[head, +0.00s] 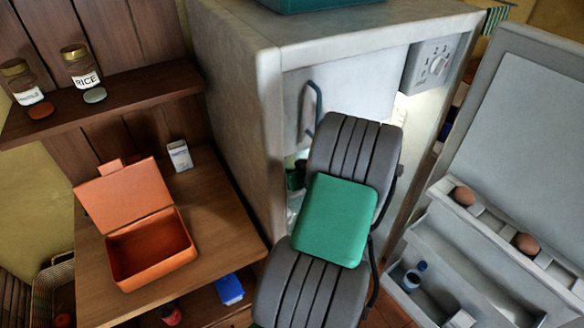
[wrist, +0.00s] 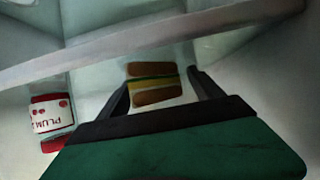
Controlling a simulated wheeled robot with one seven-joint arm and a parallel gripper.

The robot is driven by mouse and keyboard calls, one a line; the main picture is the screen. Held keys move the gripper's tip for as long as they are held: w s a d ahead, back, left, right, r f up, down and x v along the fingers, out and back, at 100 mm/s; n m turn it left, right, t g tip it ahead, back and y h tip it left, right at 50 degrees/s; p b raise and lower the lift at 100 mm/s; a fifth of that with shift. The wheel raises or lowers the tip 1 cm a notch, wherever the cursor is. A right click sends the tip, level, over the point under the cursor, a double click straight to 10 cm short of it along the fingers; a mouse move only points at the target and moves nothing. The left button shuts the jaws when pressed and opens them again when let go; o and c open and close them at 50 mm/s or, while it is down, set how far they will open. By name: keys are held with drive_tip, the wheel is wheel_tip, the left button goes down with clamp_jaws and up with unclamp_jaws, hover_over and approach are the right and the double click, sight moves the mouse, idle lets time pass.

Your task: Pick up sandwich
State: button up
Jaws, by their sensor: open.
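The sandwich (wrist: 153,84), two brown slices with a yellow and green filling, shows in the wrist view just ahead of my gripper. My gripper (wrist: 160,82) is open, with one dark finger on each side of the sandwich in the picture. The fingers do not appear closed on it, and I cannot tell how deep it sits between them. In the head view my arm reaches into the open fridge (head: 235,110), and the arm hides the gripper and sandwich.
In the wrist view a jar labelled PLUM (wrist: 49,114) lies left of my gripper, and a pale shelf edge (wrist: 130,52) crosses above the sandwich. The open fridge door (head: 520,130) holds eggs and a small bottle. An open, empty orange box (head: 150,262) stands on the wooden counter.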

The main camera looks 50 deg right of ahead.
drive_tip(key=c, duration=0.8)
drive_tip(key=shift+r, duration=0.1)
